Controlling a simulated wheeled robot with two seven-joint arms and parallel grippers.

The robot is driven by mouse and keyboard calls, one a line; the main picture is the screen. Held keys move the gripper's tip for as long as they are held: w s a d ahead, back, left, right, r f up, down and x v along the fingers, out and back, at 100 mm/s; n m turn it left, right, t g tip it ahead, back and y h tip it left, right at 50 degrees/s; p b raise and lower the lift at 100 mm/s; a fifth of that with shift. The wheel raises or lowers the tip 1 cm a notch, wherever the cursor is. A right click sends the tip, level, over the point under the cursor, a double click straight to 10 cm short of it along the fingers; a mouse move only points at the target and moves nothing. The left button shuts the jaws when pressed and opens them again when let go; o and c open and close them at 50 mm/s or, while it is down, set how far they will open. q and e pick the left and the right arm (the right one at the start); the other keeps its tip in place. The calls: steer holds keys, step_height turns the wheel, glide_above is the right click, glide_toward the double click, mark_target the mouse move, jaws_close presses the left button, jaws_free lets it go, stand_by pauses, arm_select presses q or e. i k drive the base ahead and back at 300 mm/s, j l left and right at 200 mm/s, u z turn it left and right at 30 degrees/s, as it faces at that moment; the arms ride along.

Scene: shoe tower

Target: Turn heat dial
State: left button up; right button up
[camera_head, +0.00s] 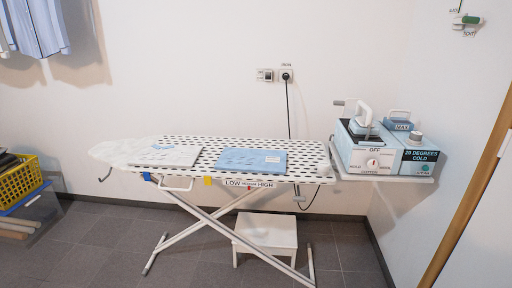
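A heat dial (373,163) with a round white face and a small red mark sits on the front of the white and light-blue iron station (351,153). The word OFF is printed above it and smaller words stand at its sides and below, too small to read surely. I cannot tell exactly where the dial points. A white iron (364,119) rests on top of the station with its handle up. Neither of my grippers shows in this view.
A dotted ironing board (310,158) stands left of the station, with two flat folded pieces, one white (167,156) and one blue (250,160). A tank (419,158) labelled "20 degrees cold" adjoins the station.

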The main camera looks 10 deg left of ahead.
mark_target(372, 164)
steer(key=i+j+u, duration=0.25)
steer(key=i, duration=0.6)
steer(key=l, duration=0.15)
